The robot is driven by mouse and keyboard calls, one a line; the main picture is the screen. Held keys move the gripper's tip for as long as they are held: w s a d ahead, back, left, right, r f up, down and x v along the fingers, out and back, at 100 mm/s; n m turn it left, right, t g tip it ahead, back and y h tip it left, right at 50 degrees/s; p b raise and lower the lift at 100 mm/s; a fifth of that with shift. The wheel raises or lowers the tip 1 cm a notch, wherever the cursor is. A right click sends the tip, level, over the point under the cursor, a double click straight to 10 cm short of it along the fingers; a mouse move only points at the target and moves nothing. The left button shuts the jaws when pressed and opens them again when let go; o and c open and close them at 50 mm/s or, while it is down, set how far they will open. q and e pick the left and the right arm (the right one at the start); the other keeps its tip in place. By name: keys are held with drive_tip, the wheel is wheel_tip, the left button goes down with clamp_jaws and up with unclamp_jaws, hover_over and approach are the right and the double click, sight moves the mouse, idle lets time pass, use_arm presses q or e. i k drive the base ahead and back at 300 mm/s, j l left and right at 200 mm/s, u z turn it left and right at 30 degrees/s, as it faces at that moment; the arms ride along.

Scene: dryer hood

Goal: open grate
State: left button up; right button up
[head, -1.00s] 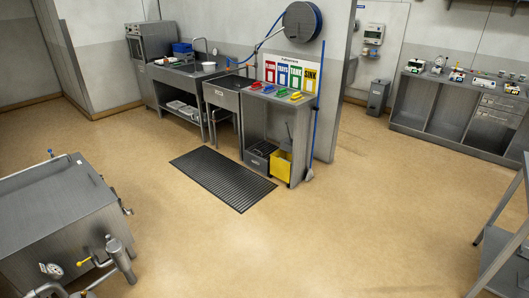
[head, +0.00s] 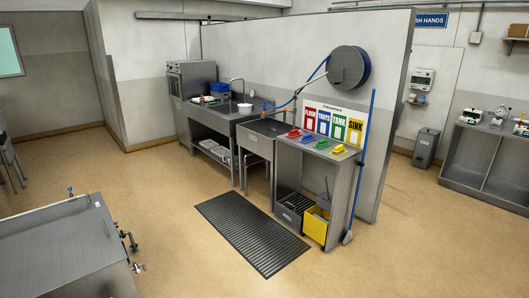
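A dark ribbed rectangular grate or mat (head: 252,234) lies flat on the tan floor in front of the steel sinks. I cannot tell whether it opens. No dryer hood that I can make out is in view. Neither of my grippers shows in the head view.
A steel sink bench (head: 215,112) and a side table with coloured brushes (head: 316,150) stand along a partition wall (head: 290,60). A yellow bucket (head: 315,226) sits under the table. A steel tank (head: 60,250) fills the lower left. The floor at the lower right is clear.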

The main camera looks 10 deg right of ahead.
sight(299, 201)
drive_tip(key=i+z, duration=0.35)
drive_tip(key=i, duration=2.1)
drive_tip(key=i+l, duration=0.05)
